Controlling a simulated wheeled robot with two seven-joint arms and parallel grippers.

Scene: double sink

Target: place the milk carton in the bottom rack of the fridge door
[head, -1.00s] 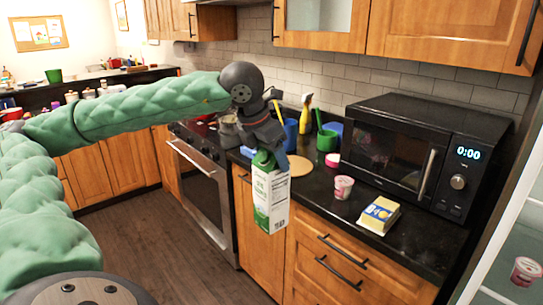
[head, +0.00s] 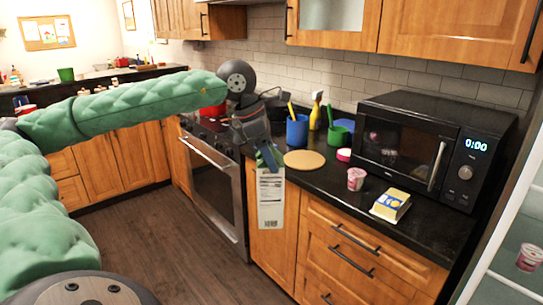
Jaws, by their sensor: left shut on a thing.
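The milk carton (head: 271,202) is white with printed text. It hangs upright in front of the wooden cabinet, below the counter edge. My left gripper (head: 268,158) is shut on the top of the carton and holds it clear of the counter. My right gripper is not in view. Part of the fridge (head: 508,245) shows at the right edge, with a pink cup (head: 529,257) behind its pale frame. I cannot tell the bottom door rack in this view.
The black counter (head: 340,188) holds a microwave (head: 420,150), a yellow box (head: 390,204), a pink and white cup (head: 356,178), a round board (head: 304,161) and a blue cup (head: 297,131). An oven (head: 215,180) stands left of the carton. The floor (head: 170,240) is open.

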